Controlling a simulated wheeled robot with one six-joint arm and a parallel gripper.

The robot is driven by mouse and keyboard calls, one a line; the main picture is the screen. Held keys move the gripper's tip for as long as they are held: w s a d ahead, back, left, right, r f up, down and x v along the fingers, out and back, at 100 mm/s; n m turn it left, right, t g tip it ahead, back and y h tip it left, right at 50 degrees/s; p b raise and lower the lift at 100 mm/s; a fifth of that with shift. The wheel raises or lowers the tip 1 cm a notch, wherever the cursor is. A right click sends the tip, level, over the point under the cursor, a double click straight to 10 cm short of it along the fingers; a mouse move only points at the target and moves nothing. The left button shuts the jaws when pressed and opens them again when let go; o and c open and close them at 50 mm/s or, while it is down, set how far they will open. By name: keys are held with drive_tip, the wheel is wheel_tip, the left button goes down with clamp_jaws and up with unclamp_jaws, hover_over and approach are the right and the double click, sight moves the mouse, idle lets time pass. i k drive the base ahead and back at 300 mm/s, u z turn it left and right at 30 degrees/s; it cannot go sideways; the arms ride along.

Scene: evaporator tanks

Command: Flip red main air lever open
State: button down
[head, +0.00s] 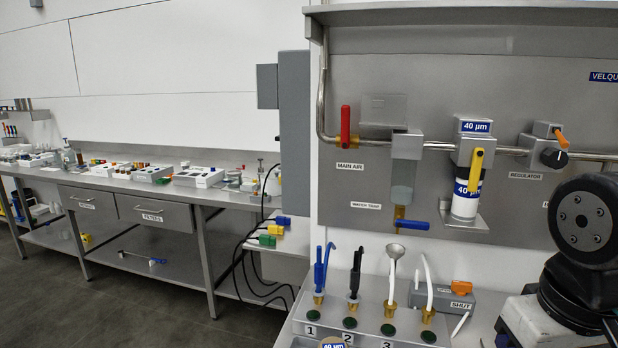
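The red main air lever (345,126) is on the metal pipe at the left of the grey wall panel (450,90). It stands upright, across the horizontal pipe, above the label "MAIN AIR" (350,167). My arm shows at the right edge as a black joint with a round cap. My gripper is not in the frame, and nothing touches the lever.
Right of the lever are the water trap (402,180) with a blue handle (406,225), a 40 µm filter (467,190) with a yellow lever, and a regulator (553,156). Below stands a rack (372,310) with upright tubes. A grey box (294,140) is left of the panel.

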sight(345, 109)
drive_tip(key=k, duration=0.5)
drive_tip(key=u, duration=1)
drive_tip(key=i, duration=0.7)
drive_tip(key=z, duration=1)
